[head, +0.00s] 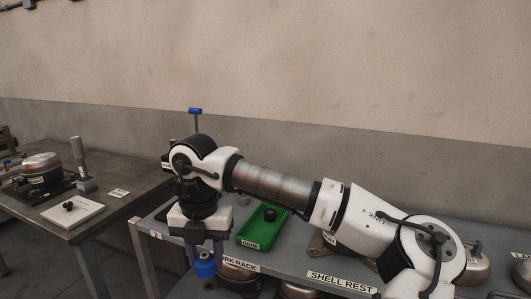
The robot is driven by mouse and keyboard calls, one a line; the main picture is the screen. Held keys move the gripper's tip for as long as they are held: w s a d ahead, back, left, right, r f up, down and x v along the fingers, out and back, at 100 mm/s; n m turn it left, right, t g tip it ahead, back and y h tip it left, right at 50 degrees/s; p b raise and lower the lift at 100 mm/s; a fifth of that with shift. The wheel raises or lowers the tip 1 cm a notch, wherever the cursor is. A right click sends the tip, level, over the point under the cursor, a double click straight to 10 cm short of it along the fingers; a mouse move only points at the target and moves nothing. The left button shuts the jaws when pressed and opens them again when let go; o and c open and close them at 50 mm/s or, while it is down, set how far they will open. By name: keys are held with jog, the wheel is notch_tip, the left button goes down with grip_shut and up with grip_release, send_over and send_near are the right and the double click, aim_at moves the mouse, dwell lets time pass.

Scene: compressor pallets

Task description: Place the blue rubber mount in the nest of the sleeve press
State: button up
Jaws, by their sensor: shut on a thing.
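My gripper (205,257) hangs pointing down at the front left of the grey bench. It is shut on the blue rubber mount (205,269), which shows below and between the fingers. A blue-handled upright post (196,112) rises behind my arm and may be part of the sleeve press. My wrist hides most of what stands under it, so the nest cannot be made out. The mount appears apart from that post, nearer to the camera.
A green tray (247,241) labelled DONE holds a dark round part (269,214). A SHELL REST label (341,283) marks the bench's front edge. A left table (100,216) holds a compressor (41,170) and a white plate (72,212) with a black knob-like part.

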jog(key=w+d+f+n, duration=0.3)
jog(key=w+f+n, duration=0.1)
jog(key=f+n, duration=0.6)
jog(key=w+d+f+n, duration=0.35)
jog(key=f+n, duration=0.45)
jog(key=f, duration=0.5)
jog(key=s+d+f+n, duration=0.1)
jog(key=d+f+n, duration=0.1)
jog(key=f+n, duration=0.7)
jog(key=s+d+f+n, duration=0.1)
jog(key=d+f+n, duration=0.2)
jog(key=f+n, duration=0.7)
jog(key=shift+s+d+f, duration=0.2)
jog(key=shift+s+f, duration=0.15)
jog(key=shift+f, duration=1.65)
